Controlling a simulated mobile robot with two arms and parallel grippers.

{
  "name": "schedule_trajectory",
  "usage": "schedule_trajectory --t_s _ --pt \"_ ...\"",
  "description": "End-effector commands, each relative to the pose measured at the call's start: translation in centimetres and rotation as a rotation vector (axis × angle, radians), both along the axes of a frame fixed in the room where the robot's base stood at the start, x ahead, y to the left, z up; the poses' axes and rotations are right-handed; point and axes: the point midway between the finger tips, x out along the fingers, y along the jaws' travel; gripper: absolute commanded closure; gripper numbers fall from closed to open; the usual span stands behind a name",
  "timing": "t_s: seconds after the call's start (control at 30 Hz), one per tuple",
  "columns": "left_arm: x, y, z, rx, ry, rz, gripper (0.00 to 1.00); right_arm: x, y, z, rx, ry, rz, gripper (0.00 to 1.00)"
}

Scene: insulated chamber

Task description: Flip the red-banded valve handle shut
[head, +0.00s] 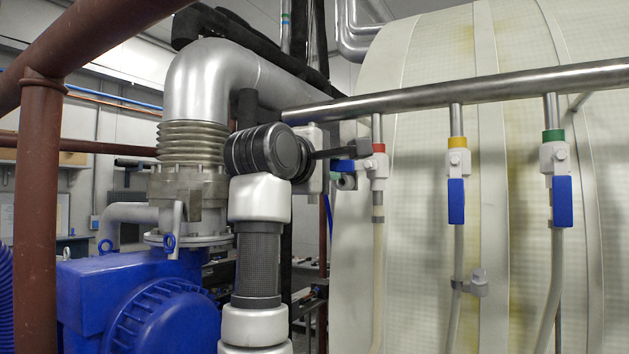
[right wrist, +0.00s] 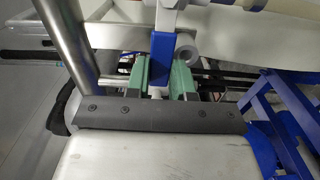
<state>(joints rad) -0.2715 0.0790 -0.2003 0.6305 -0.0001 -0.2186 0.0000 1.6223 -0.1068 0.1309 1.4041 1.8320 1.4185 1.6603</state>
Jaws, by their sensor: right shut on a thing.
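The red-banded valve (head: 378,165) hangs under the steel pipe, left of the other two valves. Its blue handle (head: 345,165) sticks out level to the left, across the hose line. My right gripper (head: 341,162) is at this handle, partly hidden by my own wrist. In the right wrist view the blue handle (right wrist: 161,50) runs between the green fingers of my right gripper (right wrist: 160,76), which is shut on it. The white valve body shows at the top edge there. My left gripper is not in view.
A yellow-banded valve (head: 457,165) and a green-banded valve (head: 555,158) hang to the right, their blue handles pointing down. The steel pipe (head: 470,93) runs just above. The large pale chamber (head: 410,270) stands behind. A blue pump (head: 140,305) and a rusty frame (head: 38,200) stand left.

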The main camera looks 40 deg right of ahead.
Motion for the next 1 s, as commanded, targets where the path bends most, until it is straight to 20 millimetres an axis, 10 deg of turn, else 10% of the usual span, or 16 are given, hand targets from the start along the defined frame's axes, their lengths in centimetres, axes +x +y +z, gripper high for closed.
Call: schedule_trajectory --t_s 0.23,0.27,0.4,0.77,1.0 --pt "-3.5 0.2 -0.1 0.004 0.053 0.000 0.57 0.2 0.1 0.1 0.002 -0.005 0.008 1.00" --pt "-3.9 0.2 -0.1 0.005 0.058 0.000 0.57 0.2 0.1 0.1 0.002 -0.005 0.008 0.72" --pt "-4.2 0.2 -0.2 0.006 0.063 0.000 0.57 0.2 0.1 0.0 0.002 -0.003 0.007 0.51" --pt "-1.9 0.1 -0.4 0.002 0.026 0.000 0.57 0.0 0.6 -0.1 0.002 -0.002 0.007 0.51" --pt "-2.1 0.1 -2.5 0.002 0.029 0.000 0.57 -1.6 4.5 -0.4 0.002 -0.005 0.011 0.51"
